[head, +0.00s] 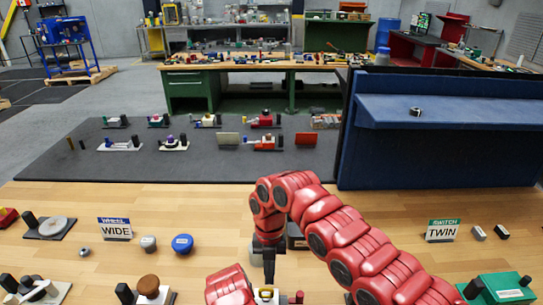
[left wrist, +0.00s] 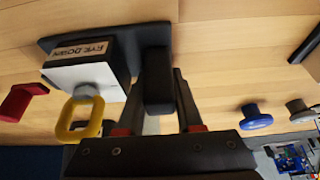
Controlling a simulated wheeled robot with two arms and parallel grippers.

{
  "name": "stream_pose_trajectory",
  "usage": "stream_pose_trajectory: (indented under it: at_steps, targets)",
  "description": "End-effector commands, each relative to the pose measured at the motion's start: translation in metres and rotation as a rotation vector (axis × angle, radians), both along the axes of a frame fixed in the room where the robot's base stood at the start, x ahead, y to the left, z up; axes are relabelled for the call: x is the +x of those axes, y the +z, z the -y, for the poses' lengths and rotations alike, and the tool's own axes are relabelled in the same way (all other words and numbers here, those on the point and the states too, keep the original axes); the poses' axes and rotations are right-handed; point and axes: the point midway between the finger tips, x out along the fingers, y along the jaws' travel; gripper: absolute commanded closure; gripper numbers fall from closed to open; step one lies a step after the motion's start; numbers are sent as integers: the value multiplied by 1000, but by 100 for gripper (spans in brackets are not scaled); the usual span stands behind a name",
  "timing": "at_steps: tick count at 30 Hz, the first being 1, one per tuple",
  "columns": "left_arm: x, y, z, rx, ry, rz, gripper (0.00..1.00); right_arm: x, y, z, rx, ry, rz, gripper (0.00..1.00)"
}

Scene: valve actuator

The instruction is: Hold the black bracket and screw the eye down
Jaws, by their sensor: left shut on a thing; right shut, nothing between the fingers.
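In the left wrist view, the black bracket (left wrist: 157,62) is a dark upright block on a dark base plate. My left gripper (left wrist: 158,115) is shut on it. Beside it is a box with a white face and an "EYE DOWN" label (left wrist: 85,50). A yellow eye (left wrist: 80,120) sits on a grey stem at that white face. In the head view, my right gripper (head: 269,268) is shut, empty and pointing down at the bottom centre, above a partly visible white and yellow part. Whether it touches that part cannot be told. My left gripper is hidden in this view.
A blue knob (head: 183,243) and a grey knob (head: 148,243) stand left of my right gripper. "WIDE" (head: 116,229) and "TWIN" (head: 442,231) signs stand further out. A green fixture (head: 499,288) is at lower right. Bare wood lies between the blue knob and my right arm.

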Motion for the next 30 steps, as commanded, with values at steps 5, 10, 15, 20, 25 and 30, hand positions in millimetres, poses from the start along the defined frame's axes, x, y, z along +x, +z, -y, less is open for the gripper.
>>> stream_pose_trajectory:
  at_steps: [5, 10, 15, 20, 25, 30]
  targets:
    - [-2, -3, 0, 0, -1, -7, 100, 0, -1, 0, 0, 0, 0, 100]
    - [-2, -3, 0, 0, -1, -7, 100, 1, -1, 0, 0, 1, 0, 100]
    - [-2, -3, 0, 0, -1, -7, 100, 6, -1, 1, 0, 2, 0, 100]
    - [-2, -3, 0, 0, -1, -7, 100, 9, 7, 2, 2, 0, 4, 100]
    - [-2, -3, 0, 0, -1, -6, 100, 9, 30, 2, 2, 0, 5, 100]
    - [-2, -3, 0, 0, -1, -6, 100, 9, 51, 3, -1, 0, 3, 100]
